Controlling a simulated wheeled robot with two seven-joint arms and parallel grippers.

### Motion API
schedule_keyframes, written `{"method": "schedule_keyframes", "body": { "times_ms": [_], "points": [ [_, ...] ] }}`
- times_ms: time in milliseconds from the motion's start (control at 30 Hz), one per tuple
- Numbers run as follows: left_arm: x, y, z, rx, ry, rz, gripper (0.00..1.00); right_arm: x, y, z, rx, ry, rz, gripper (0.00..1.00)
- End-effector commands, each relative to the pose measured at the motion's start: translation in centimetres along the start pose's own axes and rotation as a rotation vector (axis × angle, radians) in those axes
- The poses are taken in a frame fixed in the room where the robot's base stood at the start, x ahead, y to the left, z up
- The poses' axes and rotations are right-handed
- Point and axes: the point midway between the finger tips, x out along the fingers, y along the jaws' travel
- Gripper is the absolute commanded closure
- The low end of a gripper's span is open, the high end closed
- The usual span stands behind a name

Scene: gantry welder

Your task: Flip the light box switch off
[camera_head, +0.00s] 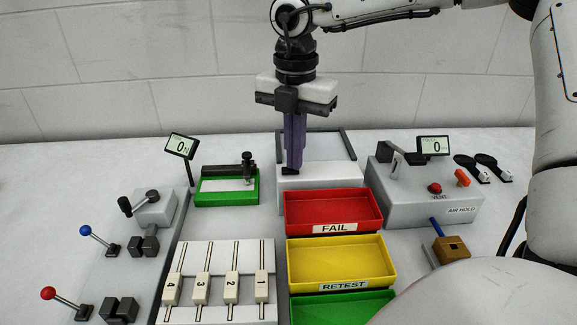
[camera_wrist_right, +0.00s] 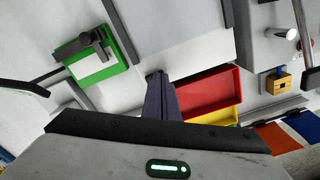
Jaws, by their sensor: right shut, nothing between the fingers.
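The light box (camera_head: 338,176) is a pale box behind the red tray, with a pale panel (camera_head: 325,147) between dark side rails. Its panel also shows in the wrist view (camera_wrist_right: 172,22). My right gripper (camera_head: 292,168) points down over the box's left part, its purple fingers shut and empty. A small black piece (camera_head: 290,171) shows right at the fingertips, perhaps the switch; I cannot tell whether they touch it or which way it is set. The wrist view shows the fingers (camera_wrist_right: 158,82) reaching the box's near edge. My left gripper is out of view.
Red FAIL (camera_head: 335,228), yellow RETEST and green trays stand in front of the box. A green fixture (camera_head: 227,198) is to the left, with a small display (camera_head: 181,146). The grey AIR HOLD unit (camera_head: 420,205) is to the right. Levers and numbered sliders fill the front left.

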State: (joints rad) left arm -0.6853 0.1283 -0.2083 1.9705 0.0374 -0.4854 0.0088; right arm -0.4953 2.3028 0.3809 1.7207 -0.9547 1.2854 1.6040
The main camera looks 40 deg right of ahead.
Motion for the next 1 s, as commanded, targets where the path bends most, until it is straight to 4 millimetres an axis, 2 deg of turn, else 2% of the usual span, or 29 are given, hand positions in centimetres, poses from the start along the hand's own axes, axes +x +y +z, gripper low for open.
{"method": "schedule_keyframes", "body": {
  "times_ms": [100, 700, 1000],
  "points": [
    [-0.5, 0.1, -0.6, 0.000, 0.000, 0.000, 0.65, -1.4, 0.0, 0.1, -0.001, -0.003, 0.002, 1.00],
    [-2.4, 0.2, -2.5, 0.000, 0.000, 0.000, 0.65, -6.2, 0.1, 0.1, 0.000, -0.004, 0.003, 1.00],
    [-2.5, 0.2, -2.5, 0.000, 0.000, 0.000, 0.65, -6.4, 0.0, 0.1, 0.000, -0.003, 0.002, 1.00]
  ]
}}
